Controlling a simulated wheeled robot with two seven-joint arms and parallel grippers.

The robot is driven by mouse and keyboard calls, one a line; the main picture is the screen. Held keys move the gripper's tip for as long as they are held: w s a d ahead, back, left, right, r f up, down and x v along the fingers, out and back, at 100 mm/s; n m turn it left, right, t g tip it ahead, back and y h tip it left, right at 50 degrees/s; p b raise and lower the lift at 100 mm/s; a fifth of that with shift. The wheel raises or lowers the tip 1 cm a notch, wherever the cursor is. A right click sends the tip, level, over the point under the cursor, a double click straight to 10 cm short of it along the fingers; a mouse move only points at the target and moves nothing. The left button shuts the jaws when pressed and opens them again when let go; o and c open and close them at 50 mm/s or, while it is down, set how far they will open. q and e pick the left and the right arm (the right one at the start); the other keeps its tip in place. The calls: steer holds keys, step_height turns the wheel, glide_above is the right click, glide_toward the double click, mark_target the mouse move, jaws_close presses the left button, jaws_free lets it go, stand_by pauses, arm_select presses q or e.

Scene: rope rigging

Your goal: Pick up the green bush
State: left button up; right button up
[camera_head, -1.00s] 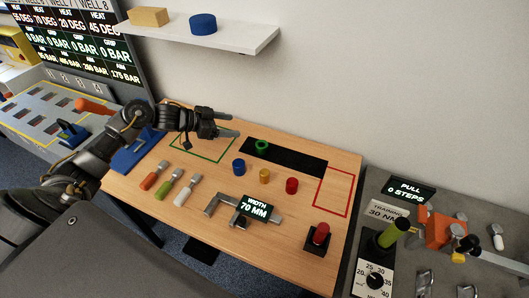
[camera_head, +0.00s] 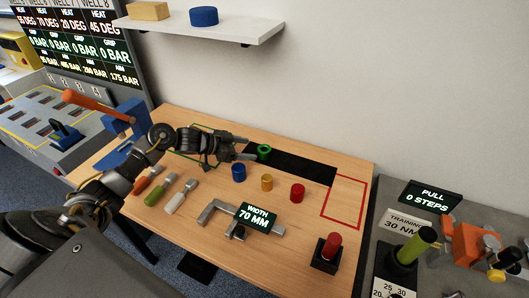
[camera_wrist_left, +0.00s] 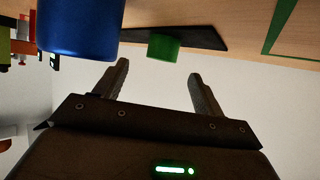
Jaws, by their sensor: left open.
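The green bush (camera_head: 264,151) is a small ring standing on the black strip (camera_head: 305,167) at the back of the wooden table. My left gripper (camera_head: 243,148) is just left of it, above the table, with its fingers pointing right towards it. In the left wrist view the green bush (camera_wrist_left: 163,47) shows ahead of the gap between the two spread fingers (camera_wrist_left: 157,73). The fingers are open and empty, and no contact with the bush is visible. My right gripper is out of view.
A blue bush (camera_head: 238,172) stands close to the left gripper and looms large in the wrist view (camera_wrist_left: 78,28). Yellow (camera_head: 267,182) and red (camera_head: 297,193) bushes stand to the right. A red-outlined square (camera_head: 345,203) is empty.

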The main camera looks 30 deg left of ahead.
mark_target(268, 149)
arm_select(q)
steer(key=shift+w+r+p+x, duration=0.1)
steer(key=shift+p+x, duration=0.15)
steer(key=shift+x, duration=1.3)
steer(key=shift+w+r+p+x, duration=0.15)
steer(key=shift+p+x, duration=0.1)
steer(key=shift+x, duration=1.3)
steer(key=shift+s, duration=0.1)
steer(key=shift+a, duration=0.1)
steer(key=c, duration=1.1)
steer(key=shift+r, duration=0.1)
